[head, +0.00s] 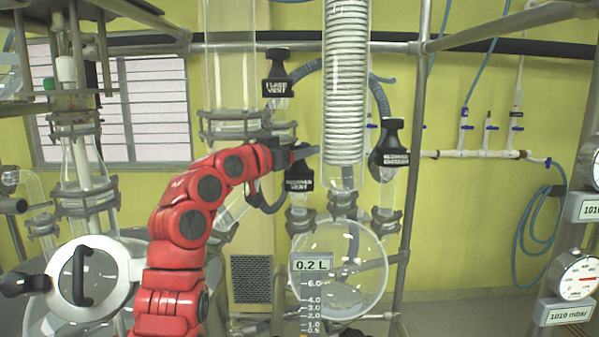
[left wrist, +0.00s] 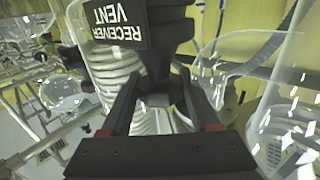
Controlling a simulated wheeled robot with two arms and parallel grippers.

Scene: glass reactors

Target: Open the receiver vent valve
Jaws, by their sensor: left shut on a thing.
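The receiver vent valve is a black handle with a white-lettered label (head: 299,184), in the middle of the head view. In the left wrist view its label (left wrist: 118,24) reads RECEIVER VENT upside down, at the top. My left gripper (head: 290,162), on the red arm, is at this valve. In the left wrist view the two dark fingers of the left gripper (left wrist: 162,92) are shut on the black valve handle below the label. In the head view the gripper partly hides the handle. My right gripper is not in view.
A black flask vent valve (head: 277,75) stands just above, and another black labelled valve (head: 390,150) is to the right. A glass coil condenser (head: 346,80) stands close beside the gripper. The round receiver flask (head: 355,265) hangs below. A metal frame post (head: 411,180) is farther right.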

